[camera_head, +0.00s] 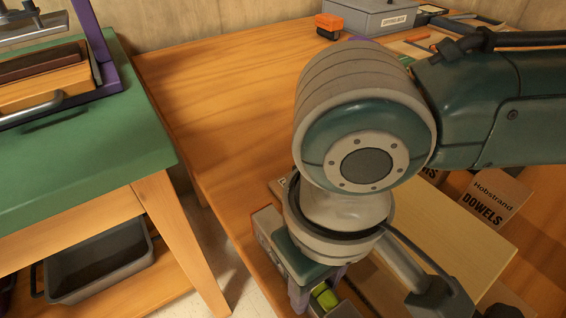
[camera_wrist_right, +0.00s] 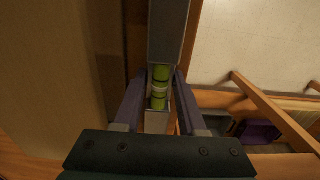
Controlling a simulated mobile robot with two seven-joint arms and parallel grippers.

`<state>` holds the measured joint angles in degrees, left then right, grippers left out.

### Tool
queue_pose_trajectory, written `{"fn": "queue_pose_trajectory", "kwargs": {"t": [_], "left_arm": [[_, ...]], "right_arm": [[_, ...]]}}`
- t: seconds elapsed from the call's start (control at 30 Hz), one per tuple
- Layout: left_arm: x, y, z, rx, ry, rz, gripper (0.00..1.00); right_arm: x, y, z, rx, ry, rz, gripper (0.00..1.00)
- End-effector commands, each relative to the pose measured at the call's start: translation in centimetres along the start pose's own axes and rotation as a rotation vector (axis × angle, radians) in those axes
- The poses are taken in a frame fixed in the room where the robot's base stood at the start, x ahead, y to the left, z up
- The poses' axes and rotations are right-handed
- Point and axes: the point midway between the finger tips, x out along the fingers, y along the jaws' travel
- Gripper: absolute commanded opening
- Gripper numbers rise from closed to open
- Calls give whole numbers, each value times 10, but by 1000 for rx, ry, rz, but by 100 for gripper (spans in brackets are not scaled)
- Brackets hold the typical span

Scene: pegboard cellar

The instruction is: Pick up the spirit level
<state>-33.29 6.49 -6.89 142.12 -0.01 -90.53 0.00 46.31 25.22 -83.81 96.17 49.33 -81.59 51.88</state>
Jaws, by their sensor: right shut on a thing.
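The spirit level (camera_wrist_right: 167,35) is a grey bar with a yellow-green vial (camera_wrist_right: 160,85). In the wrist view it runs up the picture between the two purple-grey fingers of my right gripper (camera_wrist_right: 158,103), which is shut on it around the vial. In the head view the level's grey end (camera_head: 266,222) and green vial (camera_head: 325,296) show under my right wrist. The rest of it is hidden by my arm. Whether it touches the bench cannot be told. My left gripper is not in view.
The wooden bench (camera_head: 215,110) is clear at its back left. A pale board (camera_head: 460,240) and a Hobstrand dowels pack (camera_head: 490,200) lie right of my wrist. An orange item (camera_head: 328,26) and grey box (camera_head: 372,17) stand behind. A green-topped table (camera_head: 95,150) is left, across a gap.

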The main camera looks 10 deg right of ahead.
Motion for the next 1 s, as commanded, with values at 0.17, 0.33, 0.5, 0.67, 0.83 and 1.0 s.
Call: {"fn": "queue_pose_trajectory", "kwargs": {"t": [0.17,0.33,0.5,0.67,0.83,1.0], "left_arm": [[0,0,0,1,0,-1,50],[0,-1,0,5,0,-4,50],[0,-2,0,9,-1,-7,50],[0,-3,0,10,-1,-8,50],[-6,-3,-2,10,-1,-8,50],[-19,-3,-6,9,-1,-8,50]], "right_arm": [[0,0,0,0,0,0,3],[0,0,0,0,0,0,0],[0,0,0,0,1,0,0],[-1,0,0,0,1,0,0],[-12,0,-1,1,2,-1,0],[-43,0,-1,0,5,-2,0]]}}
